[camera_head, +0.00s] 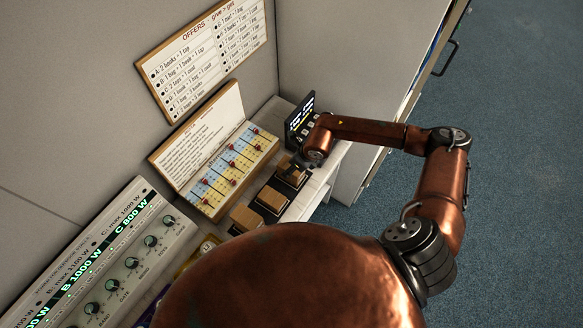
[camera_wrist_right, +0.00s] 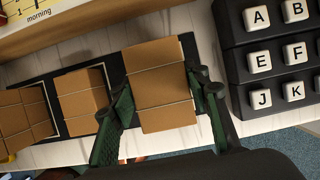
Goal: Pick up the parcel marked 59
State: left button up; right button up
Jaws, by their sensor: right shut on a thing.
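A brown cardboard parcel (camera_wrist_right: 160,80) is between the two fingers of my right gripper (camera_wrist_right: 163,100) in the right wrist view, and the gripper is shut on it. In the head view my right gripper (camera_head: 301,164) is at the farthest parcel (camera_head: 289,177) of a row on the shelf. Another parcel (camera_wrist_right: 80,98) stands to its left in the wrist view, with more brown parcels (camera_wrist_right: 25,118) beyond it. No number is readable on any parcel, so I cannot tell which is marked 59. My left gripper is not in view.
A black keypad with white lettered keys (camera_wrist_right: 276,58) stands close to the right of the held parcel. A board with coloured cells and red pegs (camera_head: 232,172) lies along the wall side. A panel with knobs (camera_head: 125,262) is at the near left. Blue floor (camera_head: 510,170) is open at right.

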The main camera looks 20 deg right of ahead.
jog(key=c, duration=0.5)
jog(key=shift+r, duration=0.15)
